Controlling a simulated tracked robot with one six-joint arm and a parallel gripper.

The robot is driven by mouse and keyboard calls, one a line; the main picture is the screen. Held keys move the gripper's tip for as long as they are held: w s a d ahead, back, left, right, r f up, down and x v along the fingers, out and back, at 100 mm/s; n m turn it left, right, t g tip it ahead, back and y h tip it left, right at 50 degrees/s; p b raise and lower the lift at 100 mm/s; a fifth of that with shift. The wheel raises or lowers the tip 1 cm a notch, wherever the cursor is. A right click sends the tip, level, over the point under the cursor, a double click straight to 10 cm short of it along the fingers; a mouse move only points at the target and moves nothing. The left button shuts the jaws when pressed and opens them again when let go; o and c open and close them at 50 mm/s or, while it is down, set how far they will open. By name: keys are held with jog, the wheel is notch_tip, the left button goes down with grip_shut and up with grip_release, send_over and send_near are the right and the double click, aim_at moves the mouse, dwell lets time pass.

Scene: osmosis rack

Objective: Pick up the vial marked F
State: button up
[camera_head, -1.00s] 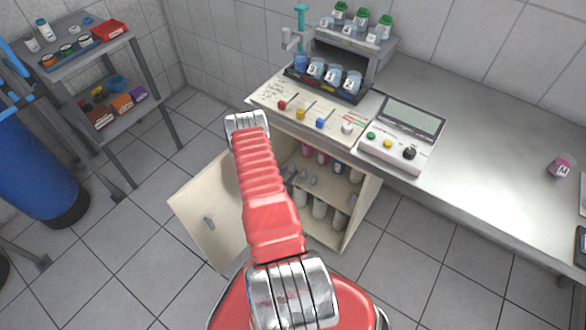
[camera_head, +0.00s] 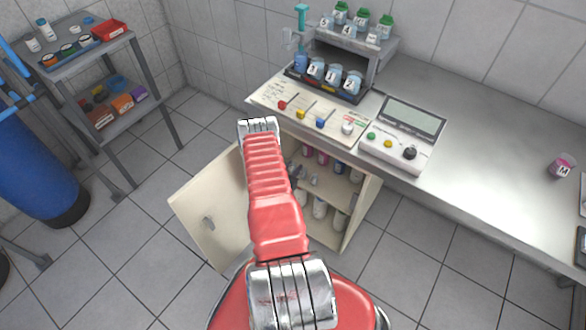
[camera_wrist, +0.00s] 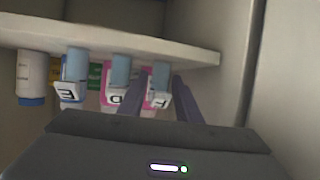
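The vial marked F (camera_wrist: 160,99) shows in the wrist view, with a white label and a pale blue part above it, at the right end of a row of vials. My gripper (camera_wrist: 162,76) is open. Its two dark fingers lie left and right of the F vial in the picture; I cannot tell whether they touch it. A vial marked E (camera_wrist: 70,92) and one that seems marked D (camera_wrist: 117,97) are to its left.
A pale shelf board (camera_wrist: 110,36) crosses the wrist view near the vials, with the cabinet wall at right. A white bottle (camera_wrist: 31,78) and pink containers are close by. The open cabinet door (camera_head: 208,215) is left of the cabinet, under the metal counter (camera_head: 480,150).

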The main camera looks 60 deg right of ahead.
aim_at(294, 164)
jog(key=shift+c, duration=0.7)
grip_shut()
jog(key=shift+r, duration=0.15)
jog(key=shift+s+r, duration=0.15)
jog(key=shift+r, duration=0.4)
notch_tip(294, 164, up, 6)
jog(key=shift+f, duration=0.2)
jog(key=s+a, duration=0.3)
jog(key=s, duration=1.6)
jog(key=shift+s+a, duration=0.15)
jog(key=shift+s, duration=0.1)
